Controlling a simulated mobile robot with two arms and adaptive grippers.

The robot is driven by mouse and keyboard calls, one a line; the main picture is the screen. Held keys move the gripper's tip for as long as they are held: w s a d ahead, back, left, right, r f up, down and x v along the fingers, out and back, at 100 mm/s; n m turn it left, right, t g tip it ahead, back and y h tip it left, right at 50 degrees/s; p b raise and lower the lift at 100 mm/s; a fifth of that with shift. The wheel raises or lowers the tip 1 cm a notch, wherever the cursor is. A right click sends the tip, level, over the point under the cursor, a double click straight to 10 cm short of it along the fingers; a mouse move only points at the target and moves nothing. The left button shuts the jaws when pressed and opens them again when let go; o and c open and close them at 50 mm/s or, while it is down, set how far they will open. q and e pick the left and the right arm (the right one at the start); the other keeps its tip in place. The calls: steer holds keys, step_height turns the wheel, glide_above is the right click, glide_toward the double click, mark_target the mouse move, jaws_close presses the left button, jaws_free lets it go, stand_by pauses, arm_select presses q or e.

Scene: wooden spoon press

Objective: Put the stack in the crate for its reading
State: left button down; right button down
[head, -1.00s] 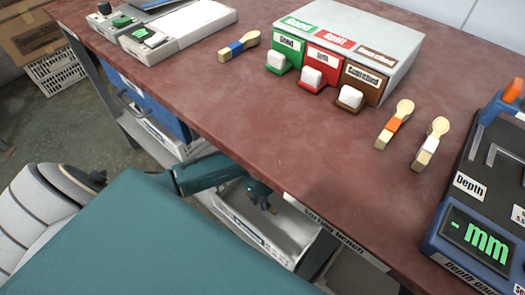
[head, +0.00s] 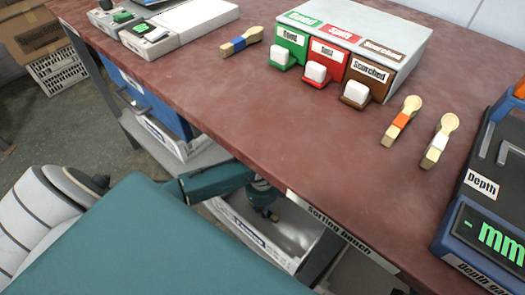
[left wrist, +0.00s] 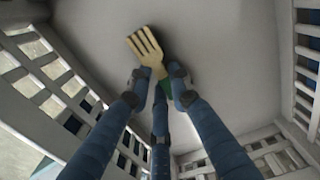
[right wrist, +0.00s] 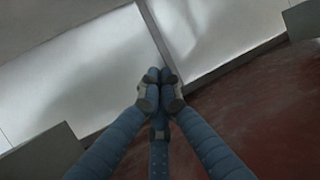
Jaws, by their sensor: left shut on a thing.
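My left gripper (head: 268,212) reaches below the bench edge, at the white crate (head: 248,238). In the left wrist view its fingers (left wrist: 160,82) are shut on the stack (left wrist: 148,48), a pale wooden fork-ended piece with a green band. The slatted walls of the crate (left wrist: 40,115) surround it. The stack is close to the pale floor; I cannot tell if it touches. My right gripper (right wrist: 161,85) has its fingertips together with nothing visible between them. It is not clearly seen in the head view.
On the red-brown bench (head: 290,150) lie a blue-banded stack (head: 241,41), an orange-banded one (head: 402,121) and a white-banded one (head: 440,140). A box with Good, Split and Scorched buttons (head: 352,45) stands at the back. A depth gauge (head: 490,215) stands at right.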

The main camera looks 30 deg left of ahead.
arm_select(q)
steer(key=shift+f, duration=0.15)
steer(key=c, duration=1.6)
jaws_free()
arm_select(e)
steer(key=shift+w+a+r, duration=0.1)
steer(key=shift+r, duration=0.15)
